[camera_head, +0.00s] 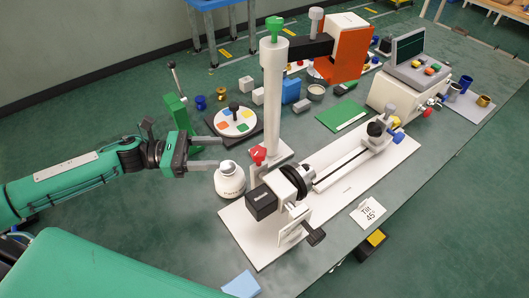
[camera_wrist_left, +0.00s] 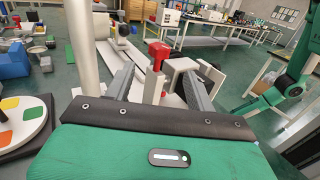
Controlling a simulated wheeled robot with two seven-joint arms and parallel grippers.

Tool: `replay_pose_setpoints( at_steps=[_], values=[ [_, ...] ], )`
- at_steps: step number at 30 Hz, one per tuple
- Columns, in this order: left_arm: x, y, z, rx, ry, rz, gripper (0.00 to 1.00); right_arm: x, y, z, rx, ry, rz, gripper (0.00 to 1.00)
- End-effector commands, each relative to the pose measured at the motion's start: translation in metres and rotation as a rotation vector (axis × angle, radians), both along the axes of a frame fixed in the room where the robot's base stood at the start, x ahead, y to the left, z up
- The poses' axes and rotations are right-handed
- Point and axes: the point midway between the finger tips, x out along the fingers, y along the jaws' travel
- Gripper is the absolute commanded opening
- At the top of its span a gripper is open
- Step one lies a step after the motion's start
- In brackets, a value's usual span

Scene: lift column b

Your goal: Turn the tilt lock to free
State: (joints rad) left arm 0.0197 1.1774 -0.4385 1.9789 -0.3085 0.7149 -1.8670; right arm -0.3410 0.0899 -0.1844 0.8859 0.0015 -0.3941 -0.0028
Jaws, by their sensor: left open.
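A red lever (camera_head: 259,155), which looks like the tilt lock, sits low beside the tall white column (camera_head: 274,95). In the left wrist view the red lever (camera_wrist_left: 158,55) stands ahead, between the finger lines, on a pale upright part. My left gripper (camera_head: 218,152) is open and empty, left of the lever and apart from it in the head view. Its two grey fingers (camera_wrist_left: 157,75) point toward the lever. A card reading "Tilt 45°" (camera_head: 369,211) lies at the table's front. I cannot read any lock marking. My right gripper is not visible.
A white round container (camera_head: 229,180) stands just below and right of the left fingers. A disc with coloured patches (camera_head: 234,121) and small blocks lie behind. A black knob (camera_head: 292,180) and white rail (camera_head: 342,168) are right of the lever.

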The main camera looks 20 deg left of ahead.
Motion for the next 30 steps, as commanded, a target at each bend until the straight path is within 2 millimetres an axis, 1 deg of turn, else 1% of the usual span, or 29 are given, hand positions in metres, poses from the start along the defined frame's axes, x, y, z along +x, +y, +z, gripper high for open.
replay_pose_setpoints(
  at_steps=[5,8,17,24,30],
  values=[
    [0.002,-0.006,0.001,-0.002,-0.002,-0.001,0.56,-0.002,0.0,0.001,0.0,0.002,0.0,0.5],
    [0.006,-0.016,0.002,-0.003,-0.002,0.0,0.56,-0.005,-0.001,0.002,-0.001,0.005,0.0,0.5],
    [0.02,-0.057,0.004,-0.003,-0.004,-0.002,0.56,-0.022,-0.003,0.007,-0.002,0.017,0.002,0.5],
    [0.033,-0.096,0.004,-0.004,-0.001,-0.001,0.56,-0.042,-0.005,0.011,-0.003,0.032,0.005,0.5],
    [0.041,-0.121,0.002,-0.002,-0.001,0.0,0.56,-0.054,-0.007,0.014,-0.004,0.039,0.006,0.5]
  ],
)
